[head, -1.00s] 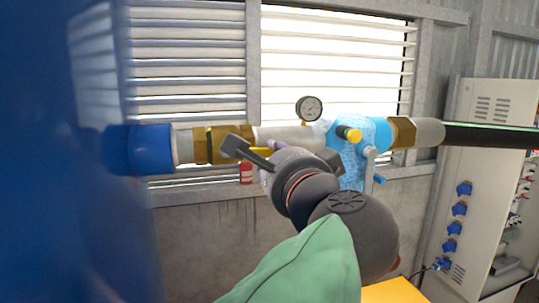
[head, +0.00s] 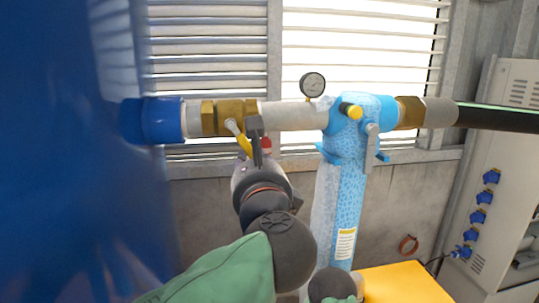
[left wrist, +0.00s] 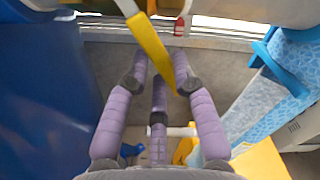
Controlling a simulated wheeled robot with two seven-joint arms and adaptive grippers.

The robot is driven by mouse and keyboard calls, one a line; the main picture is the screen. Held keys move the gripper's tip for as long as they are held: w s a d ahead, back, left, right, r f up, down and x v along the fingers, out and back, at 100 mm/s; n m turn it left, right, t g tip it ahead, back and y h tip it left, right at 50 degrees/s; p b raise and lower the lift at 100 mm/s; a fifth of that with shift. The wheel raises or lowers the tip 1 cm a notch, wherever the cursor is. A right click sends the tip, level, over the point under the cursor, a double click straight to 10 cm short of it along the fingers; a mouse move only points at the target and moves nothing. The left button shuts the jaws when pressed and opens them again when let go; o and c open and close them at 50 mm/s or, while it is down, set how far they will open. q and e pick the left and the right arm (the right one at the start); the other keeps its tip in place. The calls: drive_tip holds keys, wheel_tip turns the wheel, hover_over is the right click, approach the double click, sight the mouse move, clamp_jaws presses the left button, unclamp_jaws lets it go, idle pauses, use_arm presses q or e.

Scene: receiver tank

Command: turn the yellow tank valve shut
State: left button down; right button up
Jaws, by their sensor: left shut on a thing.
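The yellow valve handle (head: 242,143) is on the brass valve body (head: 228,116) in the pipe beside the blue tank (head: 70,150). In the head view it points steeply downward, across the pipe, leaning a little right. My left gripper (head: 256,150) is at the handle from below and is shut on it; a dark finger hides part of the handle. In the left wrist view, the yellow handle (left wrist: 153,48) runs down between the purple fingers (left wrist: 157,75) of my left gripper. My right gripper is not in view.
A light blue housing (head: 340,200) with a yellow knob (head: 355,112) hangs from the pipe at right. A pressure gauge (head: 312,85) stands on the pipe. A yellow surface (head: 400,285) is below, and a grey cabinet (head: 505,170) with blue sockets is at far right.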

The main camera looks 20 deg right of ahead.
use_arm(q)
drive_tip(key=shift+w+a+f+m+p, duration=0.15)
drive_tip(key=shift+a+m+p, duration=0.45)
drive_tip(key=shift+m, duration=0.5)
drive_tip(key=shift+w+a+f+m+p, duration=0.1)
drive_tip(key=shift+w+a+m+p, duration=0.2)
drive_tip(key=shift+a+m, duration=0.65)
drive_tip(key=shift+w+a+f+m+p, duration=0.15)
drive_tip(key=shift+a+m+p, duration=0.4)
drive_tip(key=shift+m, duration=0.7)
drive_tip(key=shift+s, duration=0.1)
drive_tip(key=c, duration=1)
unclamp_jaws()
drive_tip(key=shift+a, duration=0.15)
drive_tip(key=v, duration=1.2)
drive_tip(key=shift+a, duration=0.15)
